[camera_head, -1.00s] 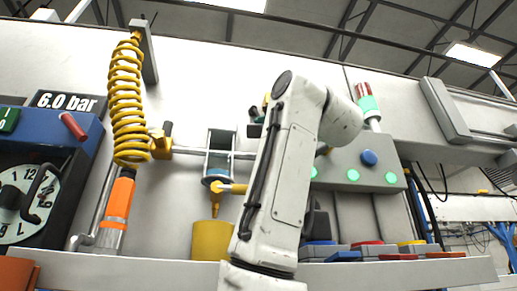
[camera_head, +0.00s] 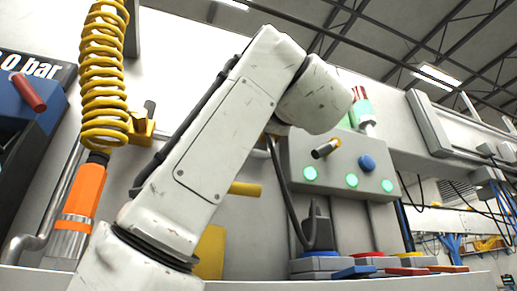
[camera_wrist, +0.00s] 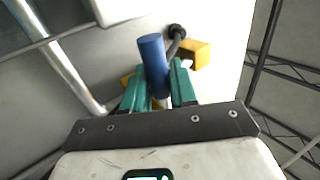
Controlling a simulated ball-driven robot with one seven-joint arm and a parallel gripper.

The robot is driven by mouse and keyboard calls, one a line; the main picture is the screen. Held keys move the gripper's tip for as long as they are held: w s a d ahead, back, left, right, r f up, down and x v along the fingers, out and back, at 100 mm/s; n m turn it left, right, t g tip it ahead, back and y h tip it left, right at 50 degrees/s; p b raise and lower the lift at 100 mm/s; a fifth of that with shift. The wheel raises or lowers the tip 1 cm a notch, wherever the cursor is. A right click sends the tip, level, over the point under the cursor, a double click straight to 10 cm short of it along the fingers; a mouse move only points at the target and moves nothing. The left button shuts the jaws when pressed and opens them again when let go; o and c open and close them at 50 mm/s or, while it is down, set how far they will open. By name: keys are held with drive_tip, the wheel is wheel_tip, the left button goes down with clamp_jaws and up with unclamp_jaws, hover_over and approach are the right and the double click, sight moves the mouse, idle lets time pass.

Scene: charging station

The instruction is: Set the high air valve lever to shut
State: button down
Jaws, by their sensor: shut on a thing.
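In the wrist view a blue cylindrical handle (camera_wrist: 152,58), which looks like the valve lever, stands between the teal fingers of my gripper (camera_wrist: 157,76). The fingers are shut on it, and its upper end sticks out past them. A yellow block (camera_wrist: 194,54) with a dark round fitting lies just behind and to the right of the handle. Part of the lever's mounting is hidden by the fingers. In the head view my arm crosses the middle and hides the handle and gripper.
In the head view a yellow coiled hose (camera_head: 104,75) hangs at left above an orange-sleeved tool (camera_head: 83,190). A grey box (camera_head: 330,165) with green lights and a blue knob is right of my arm. Coloured pads (camera_head: 360,270) lie on the shelf below. A pipe (camera_wrist: 60,55) crosses the wrist view.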

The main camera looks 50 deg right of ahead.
drive_tip(key=shift+d+f, duration=0.1)
drive_tip(key=c, duration=1.1)
unclamp_jaws()
drive_tip(key=shift+o, duration=0.2)
drive_tip(key=b+v, duration=0.4)
drive_tip(key=v, duration=0.6)
drive_tip(key=shift+s+a+f, duration=0.15)
drive_tip(key=shift+s+a, duration=0.1)
drive_tip(key=shift+a, duration=0.05)
drive_tip(key=shift+f, duration=0.1)
